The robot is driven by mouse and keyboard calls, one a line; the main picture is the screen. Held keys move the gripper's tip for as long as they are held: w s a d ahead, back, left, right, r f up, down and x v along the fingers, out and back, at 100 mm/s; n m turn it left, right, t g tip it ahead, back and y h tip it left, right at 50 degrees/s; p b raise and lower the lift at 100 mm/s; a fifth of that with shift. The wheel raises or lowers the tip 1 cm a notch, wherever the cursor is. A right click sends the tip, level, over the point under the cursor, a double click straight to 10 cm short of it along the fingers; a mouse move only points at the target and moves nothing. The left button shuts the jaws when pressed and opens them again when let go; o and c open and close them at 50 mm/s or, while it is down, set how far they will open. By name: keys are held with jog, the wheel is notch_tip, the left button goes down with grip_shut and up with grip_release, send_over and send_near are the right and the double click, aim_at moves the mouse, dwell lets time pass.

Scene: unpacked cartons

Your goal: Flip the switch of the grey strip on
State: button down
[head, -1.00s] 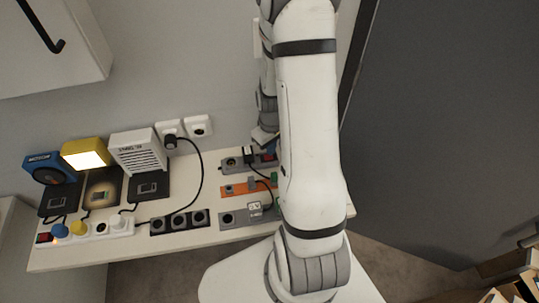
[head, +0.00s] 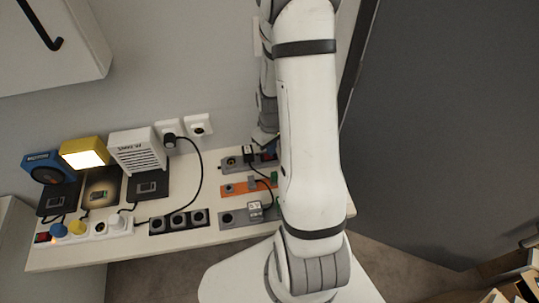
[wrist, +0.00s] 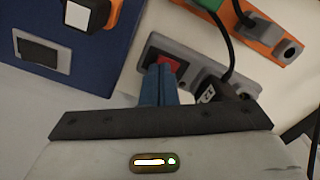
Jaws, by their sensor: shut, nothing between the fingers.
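The grey strip (wrist: 215,82) lies on the bench top, with a red rocker switch (wrist: 166,61) at its left end in the wrist view. A black plug (wrist: 222,92) with a cable sits in it. In the head view the grey strip (head: 231,162) is at the back right of the bench, partly behind my arm. My gripper (wrist: 159,72) is shut and empty. Its blue fingertips are at the red switch and cover its lower part; I cannot tell whether they touch it. Which way the rocker is tilted is unclear.
An orange strip (head: 235,188) and another grey strip (head: 235,218) lie in front. A dark socket strip (head: 180,222) and a white strip (head: 98,229) are further left. In the wrist view a dark blue box (wrist: 95,50) stands left of the fingers.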

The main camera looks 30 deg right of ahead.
jog(key=shift+f+b, duration=0.45)
jog(key=shift+f, duration=0.1)
jog(key=shift+r, duration=0.1)
jog(key=shift+r+p, duration=2.35)
jog(key=shift+r, duration=1.15)
